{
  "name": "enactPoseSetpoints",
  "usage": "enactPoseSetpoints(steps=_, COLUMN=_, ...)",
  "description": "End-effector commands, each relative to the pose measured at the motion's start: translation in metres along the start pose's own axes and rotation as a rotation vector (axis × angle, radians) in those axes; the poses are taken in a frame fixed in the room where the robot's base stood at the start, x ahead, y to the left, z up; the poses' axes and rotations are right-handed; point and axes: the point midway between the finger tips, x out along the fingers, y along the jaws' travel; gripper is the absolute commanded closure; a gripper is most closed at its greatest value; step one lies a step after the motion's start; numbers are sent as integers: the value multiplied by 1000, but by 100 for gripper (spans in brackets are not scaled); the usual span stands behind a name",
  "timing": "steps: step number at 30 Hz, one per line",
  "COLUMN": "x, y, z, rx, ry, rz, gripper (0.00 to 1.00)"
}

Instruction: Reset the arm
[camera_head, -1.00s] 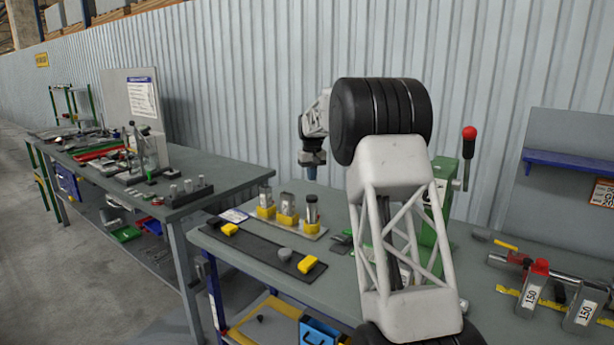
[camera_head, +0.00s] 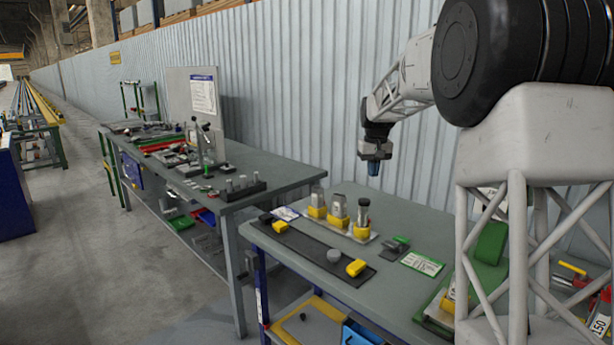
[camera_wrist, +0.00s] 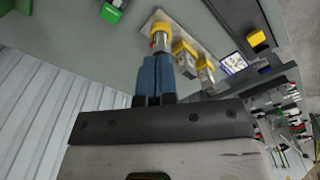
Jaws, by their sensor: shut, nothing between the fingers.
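My gripper (camera_head: 374,168) hangs from the arm above the back part of the near table (camera_head: 400,222), its blue fingertips pointing down. In the wrist view the blue fingers (camera_wrist: 155,77) are shut together with nothing between them. Three metal cylinders in yellow holders (camera_head: 338,212) stand on a plate on the table, below and to the left of my gripper in the head view. The gripper is apart from them, in free air.
A black mat (camera_head: 310,255) with yellow blocks and a grey piece lies at the table's front left. A green-framed device (camera_head: 490,245) stands partly behind my arm. A second table (camera_head: 265,175) with tools stands left. The corrugated wall (camera_head: 300,110) is close behind.

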Motion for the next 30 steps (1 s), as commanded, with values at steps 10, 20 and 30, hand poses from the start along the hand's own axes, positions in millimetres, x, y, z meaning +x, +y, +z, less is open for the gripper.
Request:
enactPoseSetpoints(steps=10, x=-30, y=-12, z=78, rx=17, ry=25, rz=4, gripper=100)
enactPoseSetpoints(steps=20, x=-47, y=-24, z=153, rx=33, ry=47, rz=7, gripper=100)
enactPoseSetpoints(steps=30, x=-55, y=-36, z=233, rx=49, ry=71, rz=10, gripper=100)
